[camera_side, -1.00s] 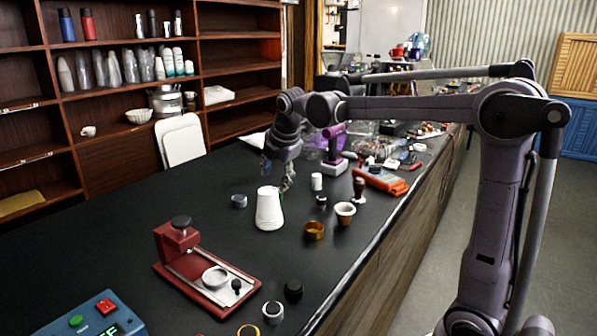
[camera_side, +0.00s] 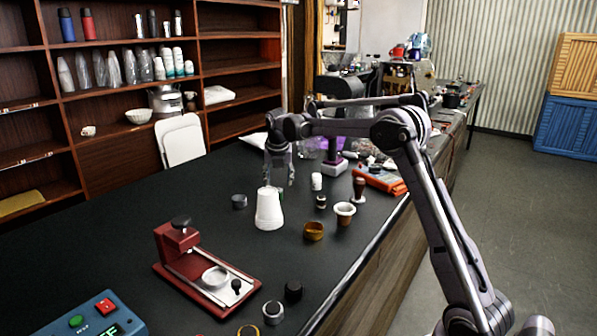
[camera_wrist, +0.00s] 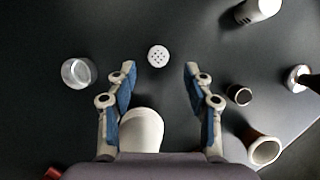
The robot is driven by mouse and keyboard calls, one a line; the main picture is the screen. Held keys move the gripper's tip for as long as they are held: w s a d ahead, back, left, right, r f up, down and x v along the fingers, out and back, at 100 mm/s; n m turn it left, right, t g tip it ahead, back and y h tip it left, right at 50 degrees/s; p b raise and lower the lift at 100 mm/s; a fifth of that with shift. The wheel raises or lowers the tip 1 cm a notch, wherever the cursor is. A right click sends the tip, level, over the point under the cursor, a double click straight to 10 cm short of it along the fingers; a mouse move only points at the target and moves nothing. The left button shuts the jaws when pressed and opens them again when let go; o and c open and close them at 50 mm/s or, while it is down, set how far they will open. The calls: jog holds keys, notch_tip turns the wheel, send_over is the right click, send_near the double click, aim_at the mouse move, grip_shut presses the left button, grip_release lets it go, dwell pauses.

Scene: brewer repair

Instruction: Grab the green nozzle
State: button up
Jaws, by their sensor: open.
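My gripper (camera_side: 279,178) hangs pointing down over the black table, just behind and above a white tapered container (camera_side: 268,210). In the wrist view my gripper (camera_wrist: 160,68) has its two blue-padded fingers spread apart, with nothing held. Between and just beyond the fingertips lies a small white disc with holes (camera_wrist: 158,55). The white tapered container (camera_wrist: 143,130) shows below it, partly hidden by my gripper's body.
A grey cup (camera_wrist: 77,72) stands left of my fingers. A small dark cylinder (camera_wrist: 239,94), a tamper (camera_wrist: 298,76) and a brown-and-white cup (camera_wrist: 264,150) stand right. A red press (camera_side: 205,270) sits at the front. The table's left middle (camera_side: 110,235) is clear.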

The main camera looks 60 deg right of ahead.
jog(key=shift+x, duration=2.95)
jog(key=shift+w, duration=0.1)
grip_shut()
